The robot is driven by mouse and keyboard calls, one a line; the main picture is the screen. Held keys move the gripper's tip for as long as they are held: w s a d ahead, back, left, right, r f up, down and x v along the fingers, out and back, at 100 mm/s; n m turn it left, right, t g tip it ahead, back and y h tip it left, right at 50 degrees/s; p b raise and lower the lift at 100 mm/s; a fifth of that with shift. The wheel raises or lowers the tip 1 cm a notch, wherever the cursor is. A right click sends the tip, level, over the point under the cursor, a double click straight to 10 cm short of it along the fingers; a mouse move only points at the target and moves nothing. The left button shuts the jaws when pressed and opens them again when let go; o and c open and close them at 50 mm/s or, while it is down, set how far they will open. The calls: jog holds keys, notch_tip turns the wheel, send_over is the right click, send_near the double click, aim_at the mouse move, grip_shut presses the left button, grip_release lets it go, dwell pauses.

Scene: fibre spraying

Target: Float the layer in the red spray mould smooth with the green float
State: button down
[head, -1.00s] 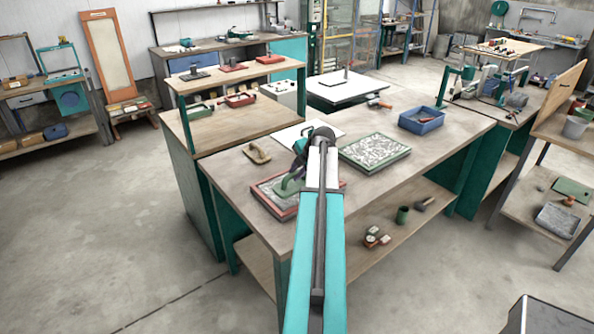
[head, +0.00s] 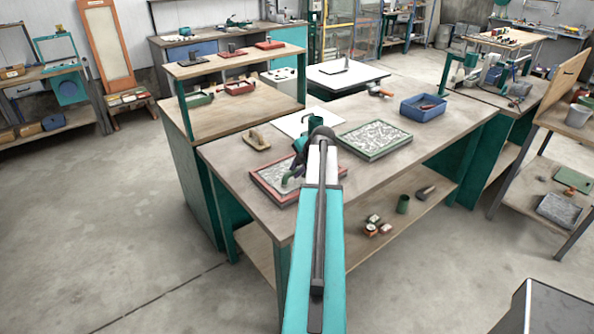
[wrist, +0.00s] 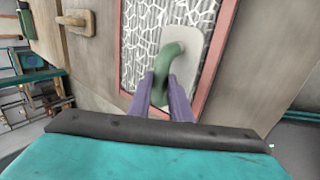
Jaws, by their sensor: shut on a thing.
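The red spray mould (head: 262,192) lies on the near left part of the workbench; its red rim also shows in the wrist view (wrist: 122,50). The layer (wrist: 145,22) inside is grey with a pale, web-like fibre pattern. The green float (head: 288,182) is over the mould, partly hidden by my arm. In the wrist view its curved green handle (wrist: 166,62) stands on a pale plate (wrist: 207,42) over the right part of the layer. My gripper (wrist: 160,85) is shut on the handle. Whether the plate touches the layer is hard to tell.
A wooden-handled float (head: 257,140) lies behind the mould. A green-rimmed mould (head: 374,154) with a similar pattern lies to the right, and a blue bin (head: 424,119) stands beyond it. A white sheet (head: 290,124) lies towards the back. Bare bench remains between these.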

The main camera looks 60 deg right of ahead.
jog(key=shift+f, duration=0.15)
dwell(0.6)
jog(key=shift+d, duration=0.1)
jog(key=shift+s+d+b, duration=0.15)
jog(key=shift+d+b, duration=0.35)
jog(key=shift+b, duration=0.05)
jog(key=shift+s+d, duration=0.15)
jog(key=shift+d, duration=0.15)
jog(key=shift+d, duration=0.1)
jog(key=shift+s+d+b, duration=0.35)
jog(key=shift+d+b, duration=0.25)
jog(key=shift+d, duration=0.25)
jog(key=shift+s+d+b, duration=0.3)
jog(key=shift+d+b, duration=0.15)
jog(key=shift+d, duration=0.5)
